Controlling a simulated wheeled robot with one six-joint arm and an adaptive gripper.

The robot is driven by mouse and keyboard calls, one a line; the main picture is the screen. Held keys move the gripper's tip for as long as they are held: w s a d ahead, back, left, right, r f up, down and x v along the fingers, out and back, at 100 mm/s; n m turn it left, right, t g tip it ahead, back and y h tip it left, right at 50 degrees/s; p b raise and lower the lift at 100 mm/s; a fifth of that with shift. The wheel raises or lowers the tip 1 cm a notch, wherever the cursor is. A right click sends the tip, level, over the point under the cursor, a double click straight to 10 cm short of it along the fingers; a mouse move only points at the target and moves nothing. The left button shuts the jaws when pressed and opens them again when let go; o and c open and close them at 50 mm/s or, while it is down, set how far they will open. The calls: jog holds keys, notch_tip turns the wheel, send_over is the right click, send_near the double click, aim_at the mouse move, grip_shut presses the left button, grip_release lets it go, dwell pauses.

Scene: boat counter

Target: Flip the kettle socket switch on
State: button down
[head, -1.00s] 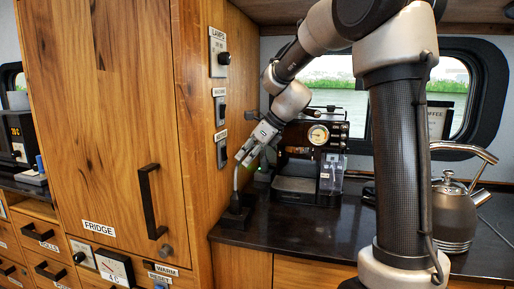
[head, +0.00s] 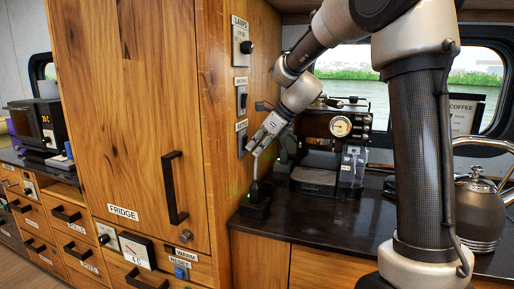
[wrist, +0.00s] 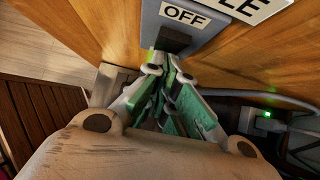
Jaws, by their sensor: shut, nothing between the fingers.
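A grey switch plate (wrist: 205,22) with a dark rocker (wrist: 171,40) fills the top of the wrist view. The word OFF shows on it, and a white label (wrist: 250,6) beside it ends in "LE"; the rest is cut off. It appears to be the lowest switch (head: 242,138) on the cabinet's side in the head view. My gripper (wrist: 160,64) is shut and empty, its green-padded fingers together just below the rocker. I cannot tell whether the tips touch it. In the head view my gripper (head: 252,146) is close beside that switch. The steel kettle (head: 476,213) stands at the right.
Two more switches, one labelled LAMPS (head: 242,47) and a middle one (head: 241,100), sit above on the wooden cabinet (head: 125,110). A coffee machine (head: 325,135) stands behind my gripper. A green-lit outlet (wrist: 265,122) with a cable is at the right.

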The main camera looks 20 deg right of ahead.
jog(key=shift+r, duration=0.15)
jog(key=shift+r, duration=0.75)
jog(key=s+d+f+v, duration=0.1)
jog(key=d+f+v, duration=0.1)
jog(key=v, duration=1)
jog(key=shift+s+r, duration=0.35)
jog(key=shift+s, duration=0.05)
jog(key=shift+d, duration=0.15)
